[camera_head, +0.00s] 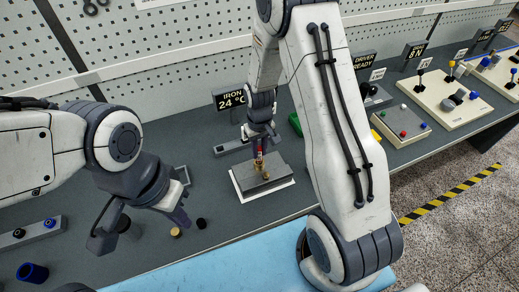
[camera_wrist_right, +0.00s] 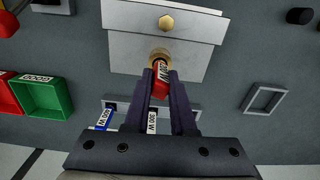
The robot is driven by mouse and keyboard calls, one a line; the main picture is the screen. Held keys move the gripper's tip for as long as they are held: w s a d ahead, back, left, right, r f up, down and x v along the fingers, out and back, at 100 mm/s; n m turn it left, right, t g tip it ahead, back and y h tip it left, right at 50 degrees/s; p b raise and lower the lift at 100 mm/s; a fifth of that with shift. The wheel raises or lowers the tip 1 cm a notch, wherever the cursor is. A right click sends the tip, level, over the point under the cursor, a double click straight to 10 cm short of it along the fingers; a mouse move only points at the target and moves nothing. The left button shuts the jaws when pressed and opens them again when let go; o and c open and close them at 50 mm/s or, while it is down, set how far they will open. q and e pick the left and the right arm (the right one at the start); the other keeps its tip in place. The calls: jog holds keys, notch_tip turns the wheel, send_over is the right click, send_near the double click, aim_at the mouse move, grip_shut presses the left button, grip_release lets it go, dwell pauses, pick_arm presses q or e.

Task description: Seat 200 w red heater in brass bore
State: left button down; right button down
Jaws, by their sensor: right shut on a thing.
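The red heater (camera_wrist_right: 161,78), with a white label, is held upright between the fingers of my right gripper (camera_wrist_right: 160,92). In the head view the red heater (camera_head: 259,158) stands over the grey block (camera_head: 250,185), with my right gripper (camera_head: 259,143) just above it. The brass bore (camera_wrist_right: 159,54) shows as a ring on the block in the right wrist view, at the heater's far end. I cannot tell whether the heater's tip is inside the bore. My left gripper (camera_head: 143,228) is open and empty over the table at the left.
A brass hex piece (camera_wrist_right: 167,22) sits on the block. A rack behind holds a blue heater (camera_wrist_right: 103,119) and a white-labelled heater (camera_wrist_right: 152,121). A green bin (camera_wrist_right: 45,95) and an empty grey frame (camera_wrist_right: 264,99) lie to the sides. The iron display (camera_head: 231,99) stands behind.

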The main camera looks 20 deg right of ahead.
jog(key=shift+f, duration=0.15)
dwell(0.3)
jog(key=c, duration=0.7)
grip_release()
notch_tip(320, 180, up, 9)
jog(key=shift+r+b, duration=0.1)
jog(key=shift+b, duration=1.05)
jog(key=shift+r, duration=0.65)
